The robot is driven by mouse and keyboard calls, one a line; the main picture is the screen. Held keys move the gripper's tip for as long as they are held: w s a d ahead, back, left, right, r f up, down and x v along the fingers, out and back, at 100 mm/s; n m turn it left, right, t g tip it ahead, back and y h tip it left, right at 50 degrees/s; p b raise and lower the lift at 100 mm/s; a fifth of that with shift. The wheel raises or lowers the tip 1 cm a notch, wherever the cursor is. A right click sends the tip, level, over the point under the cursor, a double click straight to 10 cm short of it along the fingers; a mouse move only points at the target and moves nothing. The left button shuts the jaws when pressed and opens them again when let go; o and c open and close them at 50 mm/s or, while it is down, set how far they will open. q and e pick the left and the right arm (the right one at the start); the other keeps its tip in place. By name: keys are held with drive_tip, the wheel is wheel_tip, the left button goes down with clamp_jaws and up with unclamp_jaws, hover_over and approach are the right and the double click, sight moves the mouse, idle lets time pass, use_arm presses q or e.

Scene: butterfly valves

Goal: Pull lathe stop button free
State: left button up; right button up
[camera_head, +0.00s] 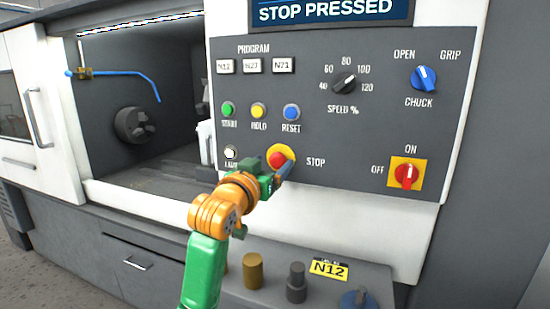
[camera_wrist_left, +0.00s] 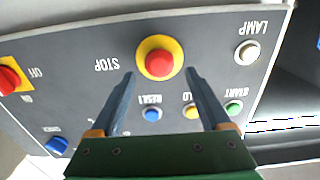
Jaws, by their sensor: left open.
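The red stop button (camera_head: 277,159) sits on a yellow round base on the grey control panel (camera_head: 330,139), left of the word STOP. A display above the panel reads STOP PRESSED (camera_head: 325,10). My left gripper (camera_head: 284,167) is at the button in the head view and covers part of its yellow base. In the left wrist view the red stop button (camera_wrist_left: 159,58) shows just beyond and between the two open blue-grey fingers (camera_wrist_left: 160,75). Nothing is held between them. I cannot tell whether a finger touches the base. My right gripper is not in view.
Near the button are the lamp button (camera_head: 231,152), the start, hold and reset buttons (camera_head: 291,112), and the red on/off switch (camera_head: 406,174). A lower ledge (camera_head: 325,285) carries knobs and a yellow N12 tag. The open lathe chamber (camera_head: 130,110) lies left.

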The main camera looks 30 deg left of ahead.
use_arm(q)
drive_tip(key=shift+x, duration=1.25)
drive_tip(key=shift+s+d+f, duration=0.1)
drive_tip(key=shift+s, duration=0.05)
drive_tip(key=c, duration=0.6)
clamp_jaws()
drive_tip(key=shift+s+p, duration=0.15)
drive_tip(key=shift+p, duration=0.35)
drive_tip(key=shift+s+d+f, duration=0.1)
drive_tip(key=shift+s, duration=0.15)
drive_tip(key=o, duration=0.6)
unclamp_jaws()
drive_tip(key=shift+s, duration=0.1)
